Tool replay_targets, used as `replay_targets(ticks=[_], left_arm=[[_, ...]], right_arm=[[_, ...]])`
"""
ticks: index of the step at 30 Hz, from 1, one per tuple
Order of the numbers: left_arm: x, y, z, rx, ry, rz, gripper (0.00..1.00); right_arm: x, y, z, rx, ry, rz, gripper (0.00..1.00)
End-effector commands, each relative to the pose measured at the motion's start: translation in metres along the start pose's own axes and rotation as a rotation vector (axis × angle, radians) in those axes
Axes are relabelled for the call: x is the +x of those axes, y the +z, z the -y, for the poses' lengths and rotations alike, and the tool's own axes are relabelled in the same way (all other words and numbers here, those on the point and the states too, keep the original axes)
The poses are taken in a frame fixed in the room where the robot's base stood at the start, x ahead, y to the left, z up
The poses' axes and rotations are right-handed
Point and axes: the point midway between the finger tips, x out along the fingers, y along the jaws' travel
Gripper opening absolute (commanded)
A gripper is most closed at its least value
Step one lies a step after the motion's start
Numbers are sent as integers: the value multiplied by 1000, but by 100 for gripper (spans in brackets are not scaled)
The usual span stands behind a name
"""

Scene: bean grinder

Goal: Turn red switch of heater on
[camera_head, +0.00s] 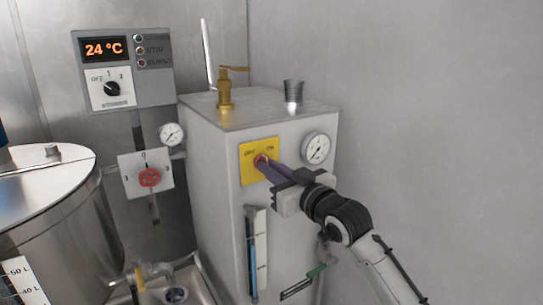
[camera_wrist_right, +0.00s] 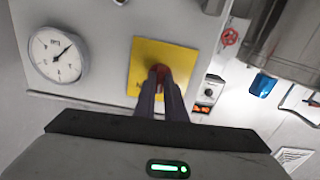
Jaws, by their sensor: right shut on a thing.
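The heater (camera_head: 215,190) is a light grey metal box against the wall in the head view. A yellow plate (camera_head: 247,172) marked OFF and ON is on its front, and it also shows in the right wrist view (camera_wrist_right: 180,60). The red switch (camera_wrist_right: 158,70) sits on this plate and is partly hidden by my fingers. My right gripper (camera_head: 264,162) reaches in from the right with its fingertips at the switch. In the wrist view its fingers (camera_wrist_right: 160,80) are closed on the red switch. I cannot tell which way the switch points. My left gripper is not in view.
A pressure gauge (camera_head: 316,148) is just right of the yellow plate. A blue level tube (camera_head: 252,255) is below it. A red valve knob (camera_head: 149,177) and a control box (camera_head: 124,68) reading 24 °C are left. A metal tank (camera_head: 50,215) stands at the far left. The right side is bare wall.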

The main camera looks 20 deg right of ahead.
Motion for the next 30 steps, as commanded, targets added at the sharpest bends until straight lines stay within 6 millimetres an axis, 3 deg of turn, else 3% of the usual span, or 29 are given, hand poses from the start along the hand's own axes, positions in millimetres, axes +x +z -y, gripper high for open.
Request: replay_targets(ticks=[15, 30], left_arm=[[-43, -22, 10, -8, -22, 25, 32], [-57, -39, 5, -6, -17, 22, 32]], right_arm=[[0, -3, 0, 490, 1, 5, 0], [0, 0, 0, 806, 0, 1, 0]])
